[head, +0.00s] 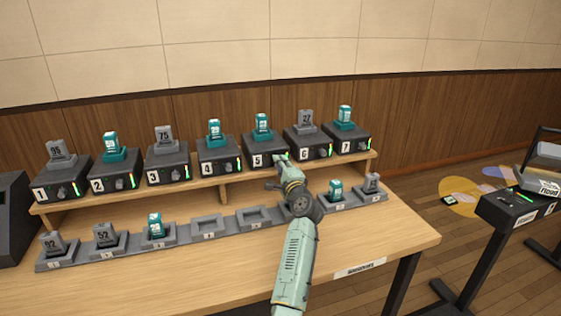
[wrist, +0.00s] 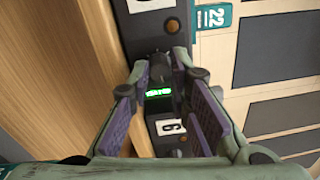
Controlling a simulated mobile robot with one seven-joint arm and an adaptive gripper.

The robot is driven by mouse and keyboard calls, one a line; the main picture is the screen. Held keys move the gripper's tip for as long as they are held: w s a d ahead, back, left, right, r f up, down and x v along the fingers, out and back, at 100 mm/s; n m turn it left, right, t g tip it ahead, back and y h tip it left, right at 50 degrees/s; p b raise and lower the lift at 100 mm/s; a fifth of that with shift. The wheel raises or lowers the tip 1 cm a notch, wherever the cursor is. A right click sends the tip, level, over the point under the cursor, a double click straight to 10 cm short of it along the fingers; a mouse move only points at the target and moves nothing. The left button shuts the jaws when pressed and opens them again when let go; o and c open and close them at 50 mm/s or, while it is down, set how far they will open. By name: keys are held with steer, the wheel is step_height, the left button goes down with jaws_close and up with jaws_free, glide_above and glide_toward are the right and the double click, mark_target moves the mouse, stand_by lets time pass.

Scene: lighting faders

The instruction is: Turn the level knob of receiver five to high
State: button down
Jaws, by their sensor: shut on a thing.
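Receiver five (head: 258,148) is a dark box with a white "5" label, on the raised shelf. A teal pack (head: 262,127) stands on top of it. My gripper (head: 280,159) reaches the front right part of this box and hides its knob and meter in the head view. In the wrist view my gripper (wrist: 161,66) has its two fingers on either side of the dark level knob (wrist: 157,63), shut on it. The green lit meter (wrist: 159,93) shows just below the knob. The knob's pointer direction cannot be made out.
Receiver six (head: 306,150) stands close on the right and receiver four (head: 217,158) on the left. A lower row of grey cradles (head: 207,227) lies in front, some empty, some with packs. A wooden table (head: 200,280) has bare room at its front.

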steer(key=shift+m+h, duration=0.4)
steer(key=shift+m, duration=4.9)
steer(key=c, duration=1.5)
jaws_free()
steer(key=v, duration=1.2)
steer(key=shift+a, duration=0.1)
